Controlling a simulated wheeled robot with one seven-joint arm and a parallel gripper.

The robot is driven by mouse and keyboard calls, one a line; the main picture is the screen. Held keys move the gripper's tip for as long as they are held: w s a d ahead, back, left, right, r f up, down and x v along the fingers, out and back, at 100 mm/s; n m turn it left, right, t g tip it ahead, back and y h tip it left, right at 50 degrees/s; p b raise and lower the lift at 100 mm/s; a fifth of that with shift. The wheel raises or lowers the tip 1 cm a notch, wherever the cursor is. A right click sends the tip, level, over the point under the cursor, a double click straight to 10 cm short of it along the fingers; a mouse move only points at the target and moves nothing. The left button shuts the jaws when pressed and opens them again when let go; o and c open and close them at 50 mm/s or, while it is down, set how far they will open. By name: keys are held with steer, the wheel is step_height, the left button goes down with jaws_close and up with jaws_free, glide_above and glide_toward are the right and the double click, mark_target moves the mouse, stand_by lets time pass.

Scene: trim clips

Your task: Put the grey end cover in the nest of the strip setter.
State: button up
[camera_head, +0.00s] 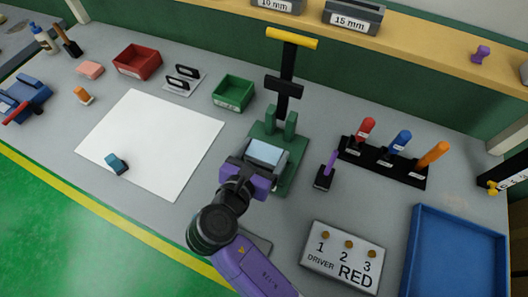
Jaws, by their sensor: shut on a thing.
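The strip setter (287,84) stands near the middle of the bench, with a green base, two green posts, a dark column and a yellow T-handle. My gripper (265,160) is over the front of its green base, just in front of the posts. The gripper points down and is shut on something.
A rack of coloured drivers (383,162), a label box (343,257) and a blue tray (456,262) lie farther right. A green bin (233,92) is behind left; a white sheet (155,135) lies left.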

steer(key=shift+f, duration=0.35)
steer(key=o, duration=1.4)
steer(key=shift+f, duration=0.15)
steer(key=shift+s+a+r, duration=0.1)
steer(key=shift+s+r, duration=0.1)
steer(key=v, duration=1.1)
steer(key=shift+s+b, duration=0.25)
steer(key=shift+b, duration=0.05)
steer(key=shift+r, duration=0.1)
